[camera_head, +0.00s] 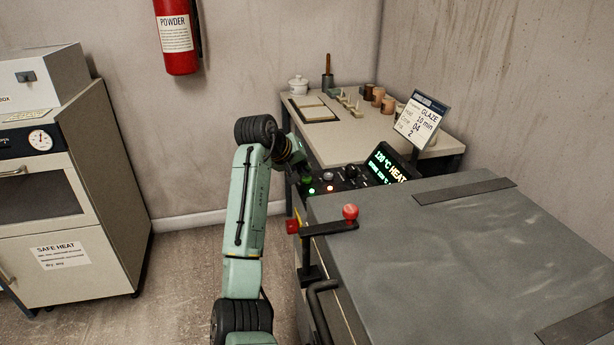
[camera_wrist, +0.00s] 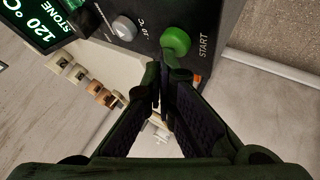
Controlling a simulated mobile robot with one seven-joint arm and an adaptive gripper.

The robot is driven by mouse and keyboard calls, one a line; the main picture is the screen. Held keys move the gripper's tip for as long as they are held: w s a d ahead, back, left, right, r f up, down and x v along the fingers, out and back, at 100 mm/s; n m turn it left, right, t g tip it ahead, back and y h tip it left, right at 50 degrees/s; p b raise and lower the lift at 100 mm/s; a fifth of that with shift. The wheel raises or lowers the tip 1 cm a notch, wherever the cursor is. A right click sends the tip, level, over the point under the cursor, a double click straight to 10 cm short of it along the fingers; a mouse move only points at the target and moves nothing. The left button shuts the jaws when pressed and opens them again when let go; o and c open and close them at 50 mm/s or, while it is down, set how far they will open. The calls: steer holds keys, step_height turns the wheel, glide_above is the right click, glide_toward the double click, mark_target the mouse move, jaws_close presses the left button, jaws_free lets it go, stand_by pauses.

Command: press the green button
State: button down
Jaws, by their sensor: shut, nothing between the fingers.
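The green button (camera_wrist: 175,42) is a round domed knob on a dark control panel, beside the word START in the wrist view. My gripper (camera_wrist: 165,72) is shut and empty, its fingertips just below the button in that picture. I cannot tell whether they touch it. In the head view the panel (camera_head: 345,180) sits at the left end of the grey-topped unit, and a small green glow (camera_head: 311,191) shows on it. My arm reaches up to the panel from below and partly hides that area.
A display (camera_head: 390,165) reading 120 °C stands on the panel. A lever with a red knob (camera_head: 350,212) juts out near the unit's front corner. A table (camera_head: 340,140) with pots and a GLAZE sign (camera_head: 421,117) stands behind. An oven (camera_head: 60,190) is at left; floor between is clear.

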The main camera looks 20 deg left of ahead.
steer(key=shift+r+p, duration=0.4)
steer(key=shift+r, duration=0.25)
steer(key=shift+r, duration=0.1)
step_height(320, 180, up, 5)
steer(key=p, duration=0.4)
steer(key=shift+p, duration=0.4)
